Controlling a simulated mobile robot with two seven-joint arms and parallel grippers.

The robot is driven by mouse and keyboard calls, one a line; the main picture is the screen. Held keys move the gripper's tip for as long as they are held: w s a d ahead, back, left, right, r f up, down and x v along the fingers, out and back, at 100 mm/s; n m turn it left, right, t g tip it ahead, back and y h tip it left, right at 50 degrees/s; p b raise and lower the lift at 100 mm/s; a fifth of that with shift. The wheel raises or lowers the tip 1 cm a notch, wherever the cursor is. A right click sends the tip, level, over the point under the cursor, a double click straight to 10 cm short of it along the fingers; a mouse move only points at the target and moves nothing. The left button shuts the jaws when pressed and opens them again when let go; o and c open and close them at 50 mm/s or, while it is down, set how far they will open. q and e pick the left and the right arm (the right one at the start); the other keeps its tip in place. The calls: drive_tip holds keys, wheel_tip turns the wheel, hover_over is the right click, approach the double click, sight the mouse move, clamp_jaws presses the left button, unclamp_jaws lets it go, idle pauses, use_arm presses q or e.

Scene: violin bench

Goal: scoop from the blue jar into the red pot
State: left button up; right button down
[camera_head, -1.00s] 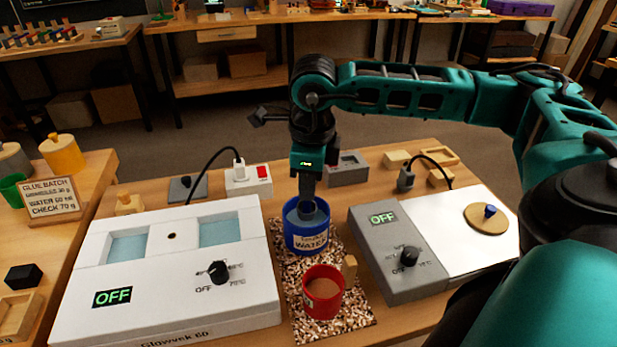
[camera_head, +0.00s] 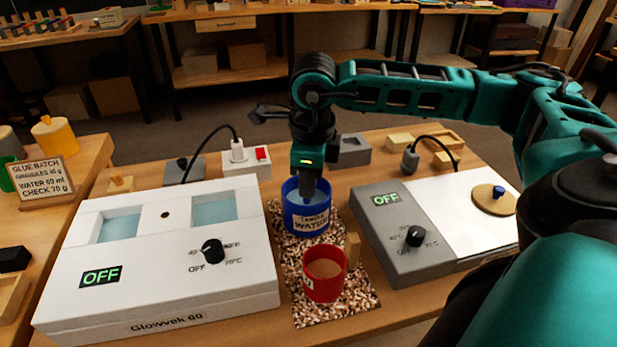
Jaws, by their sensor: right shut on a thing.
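The blue jar (camera_head: 294,219), labelled WATER, stands upright on a speckled mat, with a pale blue surface inside it. The red pot (camera_head: 322,288) stands in front of it on the same mat, with brown contents and a wooden handle at its right. My right gripper (camera_head: 307,186) points straight down into the mouth of the blue jar. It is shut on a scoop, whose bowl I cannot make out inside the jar. My left gripper is not in view.
A white two-basin bath (camera_head: 150,290) reading OFF stands left. A grey hotplate box (camera_head: 388,240), also OFF, with a white plate and a round wooden lid (camera_head: 494,200) is right. The speckled mat (camera_head: 352,305) lies between. A power strip (camera_head: 247,160) and grey block stand behind.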

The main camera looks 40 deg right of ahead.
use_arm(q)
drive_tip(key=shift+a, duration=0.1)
use_arm(e)
drive_tip(key=shift+r, duration=0.1)
drive_tip(key=shift+r+p, duration=0.3)
wheel_tip(320, 180, up, 6)
drive_tip(key=p, duration=0.4)
wheel_tip(320, 180, up, 3)
drive_tip(key=shift+r+p, duration=0.2)
drive_tip(key=shift+p, duration=1)
use_arm(q)
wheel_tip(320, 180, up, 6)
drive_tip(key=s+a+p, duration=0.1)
drive_tip(key=p, duration=0.1)
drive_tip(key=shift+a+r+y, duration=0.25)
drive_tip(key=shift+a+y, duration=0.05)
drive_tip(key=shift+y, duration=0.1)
use_arm(e)
wheel_tip(320, 180, up, 4)
drive_tip(key=shift+f, duration=0.2)
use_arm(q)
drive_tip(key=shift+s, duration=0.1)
